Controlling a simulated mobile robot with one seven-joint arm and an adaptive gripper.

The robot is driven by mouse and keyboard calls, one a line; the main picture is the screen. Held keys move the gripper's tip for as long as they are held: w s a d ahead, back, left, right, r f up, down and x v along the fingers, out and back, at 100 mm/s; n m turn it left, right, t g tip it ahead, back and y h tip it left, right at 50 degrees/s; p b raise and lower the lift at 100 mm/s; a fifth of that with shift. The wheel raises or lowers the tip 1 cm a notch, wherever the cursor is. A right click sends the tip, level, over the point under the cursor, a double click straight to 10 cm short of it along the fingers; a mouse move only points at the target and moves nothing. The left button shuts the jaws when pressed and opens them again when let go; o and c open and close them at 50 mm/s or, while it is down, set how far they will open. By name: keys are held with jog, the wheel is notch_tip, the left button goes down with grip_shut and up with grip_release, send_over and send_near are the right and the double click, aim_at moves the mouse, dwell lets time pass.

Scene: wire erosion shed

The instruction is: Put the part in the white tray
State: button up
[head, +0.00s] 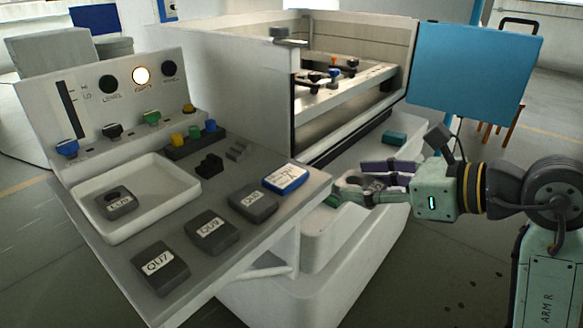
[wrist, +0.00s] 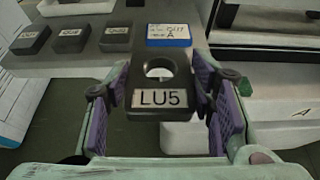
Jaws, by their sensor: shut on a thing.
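My gripper (head: 372,182) is at the right of the sloping bench, over the white machine ledge. It is shut on a dark grey part labelled LU5 (wrist: 160,97), which has a round hole through its far end. In the head view the part is mostly hidden between the purple finger pads. The white tray (head: 178,198) lies on the left of the bench, apart from my gripper. A dark grey part with a hole (head: 116,205) lies in it, its label hard to read. The tray's edge also shows at the top left of the wrist view (wrist: 75,8).
Several dark labelled blocks, such as QU7 (head: 160,267) and QU9 (head: 211,231), line the bench's front edge, with a blue-and-white block (head: 285,178) at the right end. A control panel (head: 125,95) rises behind the tray. The open machine tank (head: 345,90) stands behind my gripper.

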jog(key=shift+w+a+r, duration=0.1)
jog(key=shift+a+r, duration=0.15)
jog(key=shift+a, duration=0.1)
jog(key=p, duration=0.6)
send_over(307, 181)
jog(key=shift+f, duration=0.8)
jog(key=shift+f+p, duration=0.65)
jog(key=shift+f, duration=1.15)
jog(key=shift+f+b, duration=0.2)
jog(key=shift+b, duration=0.15)
jog(key=o, duration=1.7)
jog(key=shift+c, duration=0.2)
jog(key=shift+r, duration=0.1)
